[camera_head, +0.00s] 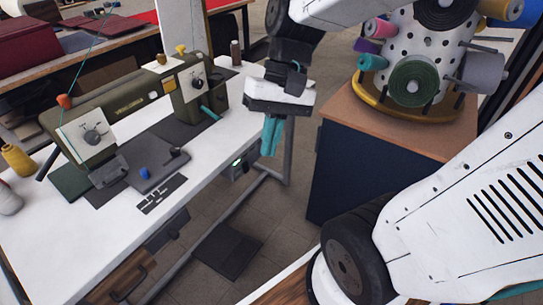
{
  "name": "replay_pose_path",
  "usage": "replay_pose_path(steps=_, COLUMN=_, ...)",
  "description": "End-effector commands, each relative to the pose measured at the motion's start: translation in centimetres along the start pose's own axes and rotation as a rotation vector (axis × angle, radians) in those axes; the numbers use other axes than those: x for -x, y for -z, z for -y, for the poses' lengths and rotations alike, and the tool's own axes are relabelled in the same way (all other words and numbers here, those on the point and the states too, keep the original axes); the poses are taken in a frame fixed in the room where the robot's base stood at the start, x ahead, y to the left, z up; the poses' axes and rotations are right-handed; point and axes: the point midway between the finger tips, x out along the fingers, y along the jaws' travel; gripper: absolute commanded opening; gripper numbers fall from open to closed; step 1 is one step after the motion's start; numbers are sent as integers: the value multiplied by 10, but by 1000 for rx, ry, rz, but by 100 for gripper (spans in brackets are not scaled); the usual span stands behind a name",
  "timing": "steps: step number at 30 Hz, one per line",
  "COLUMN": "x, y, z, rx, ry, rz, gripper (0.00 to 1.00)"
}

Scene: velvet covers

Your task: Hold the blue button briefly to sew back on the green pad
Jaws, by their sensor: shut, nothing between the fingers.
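The blue button (144,173) is a small blue piece on the dark grey plate in front of the sewing machine. The green pad (71,183) looks like a dark green flat patch on the white table, at the left end of the machine's bed. My gripper (269,154) hangs to the right of the table, with its teal fingers pointing down. It is shut and empty, well apart from the button and the pad.
The olive sewing machine (125,100) stands behind the button on the white table (225,120). A yellow thread spool (18,160) stands at the left. A cabinet (350,160) with a spool-covered drum (425,45) stands to the right. Open floor lies between table and cabinet.

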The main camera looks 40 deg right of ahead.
Motion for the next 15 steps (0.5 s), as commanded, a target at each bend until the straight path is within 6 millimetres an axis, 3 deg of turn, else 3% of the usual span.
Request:
replay_pose_path(steps=8, x=-23, y=82, z=1, rx=-337, ry=389, rz=239, gripper=0)
replay_pose_path(steps=15, x=-46, y=166, z=-31, rx=-635, ry=759, rz=357, gripper=0)
